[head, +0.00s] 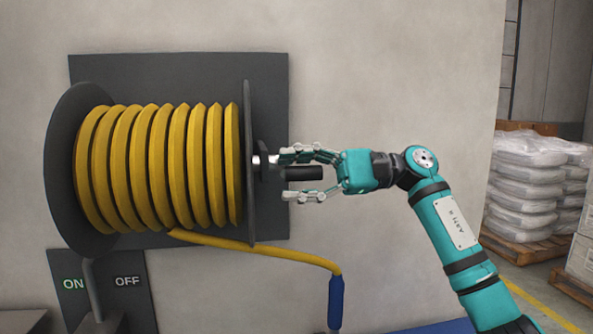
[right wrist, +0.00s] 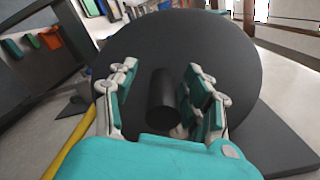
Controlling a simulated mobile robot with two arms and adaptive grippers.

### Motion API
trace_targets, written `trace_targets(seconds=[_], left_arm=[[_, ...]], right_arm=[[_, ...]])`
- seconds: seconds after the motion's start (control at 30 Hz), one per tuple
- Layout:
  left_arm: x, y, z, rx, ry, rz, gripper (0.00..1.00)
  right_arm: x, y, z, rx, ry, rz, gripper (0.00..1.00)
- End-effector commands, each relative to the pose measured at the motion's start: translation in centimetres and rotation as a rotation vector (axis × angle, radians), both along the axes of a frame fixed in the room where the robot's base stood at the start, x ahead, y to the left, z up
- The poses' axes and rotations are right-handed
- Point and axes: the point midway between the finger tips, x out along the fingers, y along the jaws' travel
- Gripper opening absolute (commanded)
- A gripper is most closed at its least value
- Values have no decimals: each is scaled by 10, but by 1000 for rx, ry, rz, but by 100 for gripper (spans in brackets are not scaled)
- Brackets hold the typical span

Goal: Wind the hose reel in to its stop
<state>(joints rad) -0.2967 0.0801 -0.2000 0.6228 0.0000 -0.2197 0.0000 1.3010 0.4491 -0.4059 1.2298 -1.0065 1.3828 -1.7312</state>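The hose reel (head: 247,215) is mounted on a dark wall plate, with yellow hose (head: 160,165) wound around its drum in several turns. A hose end runs from under the drum to a blue nozzle (head: 336,300) that hangs down. A black crank handle (head: 304,173) sticks out at the reel's right side; it also shows in the right wrist view (right wrist: 161,97). My right gripper (head: 309,172) is open, with its fingers on either side of the handle and visible gaps between. My left gripper is not in view.
An ON/OFF panel (head: 128,305) with a grey lever (head: 91,285) is below the reel at left. Stacked wrapped bags (head: 525,185) stand on a pallet at right. The wall right of the reel is bare.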

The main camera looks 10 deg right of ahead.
Motion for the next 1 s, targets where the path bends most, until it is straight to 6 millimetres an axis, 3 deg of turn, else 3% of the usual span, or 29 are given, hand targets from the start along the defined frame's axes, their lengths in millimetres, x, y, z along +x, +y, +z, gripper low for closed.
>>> trace_targets(seconds=[0.47, 1.0], left_arm=[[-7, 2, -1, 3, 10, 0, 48], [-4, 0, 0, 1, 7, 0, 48]], right_arm=[[3, -5, -3, -3, 5, -8, 48], [-1, -104, 2, 1, -1, -7, 48]])
